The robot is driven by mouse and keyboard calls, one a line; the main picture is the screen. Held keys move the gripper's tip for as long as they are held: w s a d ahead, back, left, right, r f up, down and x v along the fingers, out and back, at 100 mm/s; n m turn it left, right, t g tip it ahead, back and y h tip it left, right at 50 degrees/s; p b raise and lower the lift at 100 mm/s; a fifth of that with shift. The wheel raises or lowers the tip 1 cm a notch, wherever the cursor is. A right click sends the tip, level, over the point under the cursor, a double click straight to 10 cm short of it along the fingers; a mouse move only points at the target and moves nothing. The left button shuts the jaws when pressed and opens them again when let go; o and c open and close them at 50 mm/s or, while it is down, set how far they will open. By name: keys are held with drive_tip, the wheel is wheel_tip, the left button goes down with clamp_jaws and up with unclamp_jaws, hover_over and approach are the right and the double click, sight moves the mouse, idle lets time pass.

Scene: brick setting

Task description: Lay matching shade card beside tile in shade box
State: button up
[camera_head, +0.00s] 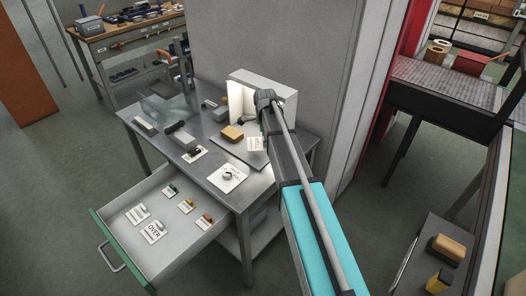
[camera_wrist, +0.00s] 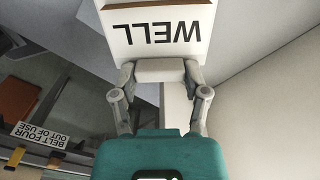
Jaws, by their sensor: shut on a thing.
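In the wrist view my gripper (camera_wrist: 160,72) is shut on the pale grip block of a white card (camera_wrist: 155,45) marked WELL, whose lettering reads upside down there. A brown strip shows along the card's far edge. In the head view the shade box (camera_head: 286,100) stands at the back of the workbench, its left face open and brightly lit. No tile is clearly seen inside the box.
The open drawer (camera_head: 125,257) holds several cards with coloured pieces, one marked OVER. A grey wall rises behind the shade box.

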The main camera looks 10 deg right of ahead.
drive_tip(key=shift+w+f, duration=0.4)
drive_tip(key=shift+f, duration=0.1)
drive_tip(key=shift+w+f+b, duration=0.5)
drive_tip(key=shift+f+b, duration=0.25)
drive_tip(key=shift+b, duration=0.25)
drive_tip(key=shift+s+f+b, duration=0.1)
drive_tip(key=shift+f+b, duration=1.1)
drive_tip(key=shift+f, duration=0.05)
drive_tip(key=shift+f, duration=0.2)
drive_tip(key=o, duration=0.9)
drive_tip(key=shift+r, duration=0.1)
drive_tip(key=shift+o, duration=0.2)
drive_tip(key=shift+r, duration=0.15)
wheel_tip(320, 180, up, 12)
drive_tip(key=p, duration=1.2)
